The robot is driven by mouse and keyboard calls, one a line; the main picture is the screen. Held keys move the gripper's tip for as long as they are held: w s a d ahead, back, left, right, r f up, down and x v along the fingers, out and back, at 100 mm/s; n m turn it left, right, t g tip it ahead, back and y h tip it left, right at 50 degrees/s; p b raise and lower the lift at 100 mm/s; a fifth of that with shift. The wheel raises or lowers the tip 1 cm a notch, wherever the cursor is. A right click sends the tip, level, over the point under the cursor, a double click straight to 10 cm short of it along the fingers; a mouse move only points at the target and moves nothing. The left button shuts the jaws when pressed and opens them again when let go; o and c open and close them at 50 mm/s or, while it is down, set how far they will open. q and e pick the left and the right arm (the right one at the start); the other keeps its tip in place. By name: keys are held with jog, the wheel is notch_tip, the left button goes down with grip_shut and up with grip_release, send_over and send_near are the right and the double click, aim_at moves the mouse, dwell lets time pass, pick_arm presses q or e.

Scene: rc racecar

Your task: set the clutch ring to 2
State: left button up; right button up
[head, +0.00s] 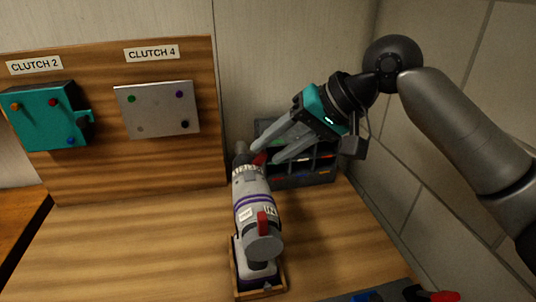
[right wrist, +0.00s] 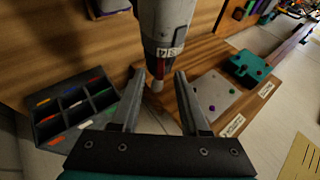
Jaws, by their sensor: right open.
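The power driver (head: 255,205), grey with purple bands, rests in a small wooden cradle (head: 235,280). Its clutch ring (head: 245,171) is the pale numbered band near the dark nose (head: 241,152). In the right wrist view the driver (right wrist: 163,20) comes down from the top, with numbers, seemingly 3 and 4, on the ring (right wrist: 168,51) and a red part below. My right gripper (head: 266,153) is open, its fingertips close beside the nose and ring. In its wrist view the fingers (right wrist: 160,73) lie either side of the nose; contact cannot be told. My left gripper is out of view.
A grey divided bin (head: 300,181) with coloured pieces stands behind the right gripper. A wooden backboard (head: 165,170) carries a teal block (head: 45,125) under "CLUTCH 2" and a grey plate (head: 160,110) under "CLUTCH 4". A wall is close at right. The bench left of the driver is clear.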

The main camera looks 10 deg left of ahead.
jog(key=shift+x, duration=0.95)
grip_shut()
